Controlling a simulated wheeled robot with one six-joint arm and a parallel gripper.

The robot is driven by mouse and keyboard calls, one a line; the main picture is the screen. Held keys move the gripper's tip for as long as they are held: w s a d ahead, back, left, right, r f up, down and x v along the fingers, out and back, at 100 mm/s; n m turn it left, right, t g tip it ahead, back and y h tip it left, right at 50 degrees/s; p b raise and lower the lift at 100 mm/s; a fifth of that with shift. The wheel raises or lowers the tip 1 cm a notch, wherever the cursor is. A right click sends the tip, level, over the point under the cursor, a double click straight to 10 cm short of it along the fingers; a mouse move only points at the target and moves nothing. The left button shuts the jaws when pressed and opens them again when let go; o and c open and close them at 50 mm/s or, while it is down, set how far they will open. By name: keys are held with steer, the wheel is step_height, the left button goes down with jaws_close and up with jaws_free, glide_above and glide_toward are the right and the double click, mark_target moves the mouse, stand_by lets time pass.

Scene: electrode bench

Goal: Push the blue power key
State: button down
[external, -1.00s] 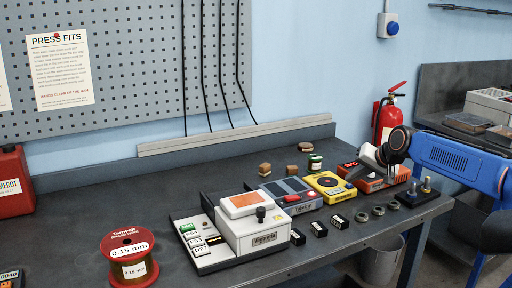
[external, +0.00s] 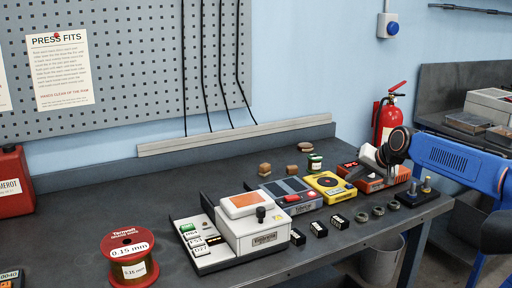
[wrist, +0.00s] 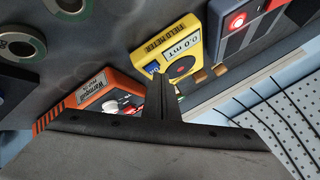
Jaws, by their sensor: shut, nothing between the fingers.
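The yellow field meter (external: 329,186) lies on the bench between a dark grey box and an orange unit. I cannot make out the blue key clearly in the external view. My gripper (wrist: 163,82) is shut and empty; in the wrist view its dark fingers overlap the meter's edge just beside the blue key. I cannot tell whether they touch. In the external view the gripper (external: 370,156) is over the orange unit.
The orange unit (external: 376,180) stands right of the meter, the dark box with a red button (external: 290,196) left of it. A blue button (external: 392,28) is on the wall.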

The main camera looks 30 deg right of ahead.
steer(key=shift+r, duration=0.55)
steer(key=shift+r, duration=0.1)
steer(key=shift+r, duration=2.9)
steer(key=s+a+f+g+y, duration=0.2)
steer(key=s+a+f, duration=0.25)
steer(key=s, duration=0.35)
steer(key=s+a+f+g+y, duration=0.15)
steer(key=s+a+f, duration=0.3)
steer(key=s, duration=0.45)
steer(key=s+a+f+g+y, duration=0.25)
steer(key=s+a+f, duration=0.2)
steer(key=s, duration=0.35)
steer(key=s+d+f+n+t+h, duration=0.1)
steer(key=s+d+f+n+h, duration=0.2)
steer(key=d+f+n+h, duration=0.4)
step_height(320, 180, down, 6)
steer(key=d, duration=0.3)
steer(key=shift+f+n+t, duration=0.25)
steer(key=shift+n+t, duration=0.05)
steer(key=shift+n, duration=0.1)
